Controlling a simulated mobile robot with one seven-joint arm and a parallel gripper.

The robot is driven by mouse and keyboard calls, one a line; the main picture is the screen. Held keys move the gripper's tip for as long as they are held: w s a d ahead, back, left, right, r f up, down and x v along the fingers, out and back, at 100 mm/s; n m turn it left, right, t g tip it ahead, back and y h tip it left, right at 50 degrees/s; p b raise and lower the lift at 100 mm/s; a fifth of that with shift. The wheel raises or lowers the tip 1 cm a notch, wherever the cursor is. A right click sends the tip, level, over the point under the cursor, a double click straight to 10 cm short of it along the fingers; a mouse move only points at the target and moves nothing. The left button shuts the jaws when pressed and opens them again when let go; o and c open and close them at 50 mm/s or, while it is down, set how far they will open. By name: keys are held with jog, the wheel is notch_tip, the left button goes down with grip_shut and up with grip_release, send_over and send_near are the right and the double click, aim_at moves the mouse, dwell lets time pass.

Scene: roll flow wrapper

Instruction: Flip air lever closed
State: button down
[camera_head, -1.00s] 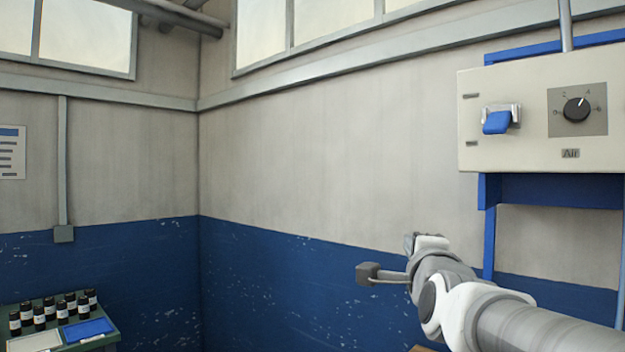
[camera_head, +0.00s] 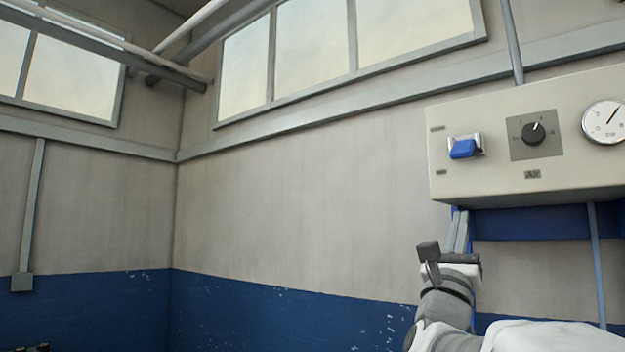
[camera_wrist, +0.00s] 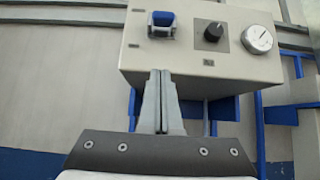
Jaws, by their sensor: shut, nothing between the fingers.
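The air lever (camera_head: 463,149) is a blue handle on a small metal bracket at the left of the cream air panel (camera_head: 500,180). It tilts outward and down in the head view. It also shows in the wrist view (camera_wrist: 163,19), at the top of the panel's face. My gripper (camera_head: 461,215) is below the panel's lower left corner in the head view. In the wrist view its two grey fingers (camera_wrist: 161,75) are together and empty, pointing up toward the panel. The fingertips are below the lever and apart from it in the picture.
A black dial (camera_head: 533,133) and a round pressure gauge (camera_head: 604,122) sit right of the lever. A blue frame (camera_head: 545,220) carries the panel. A pipe (camera_head: 512,45) rises from its top. The wall left of the panel is clear.

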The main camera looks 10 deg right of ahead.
aim_at(463, 148)
jog(key=w+d+r+p, duration=0.1)
jog(key=r, duration=0.2)
jog(key=w+d+r+p, duration=0.1)
jog(key=r+p, duration=0.1)
jog(key=r, duration=0.2)
jog(key=w+d+r+p, duration=0.1)
jog(key=r, duration=0.2)
jog(key=shift+w+d+r, duration=0.2)
jog(key=shift+w+d, duration=0.05)
jog(key=shift+d, duration=0.15)
jog(key=shift+r+p, duration=0.1)
jog(key=shift+p, duration=0.2)
jog(key=shift+s+a+r+y, duration=0.1)
jog(key=shift+s+a+y, duration=0.1)
jog(key=shift+y, duration=0.2)
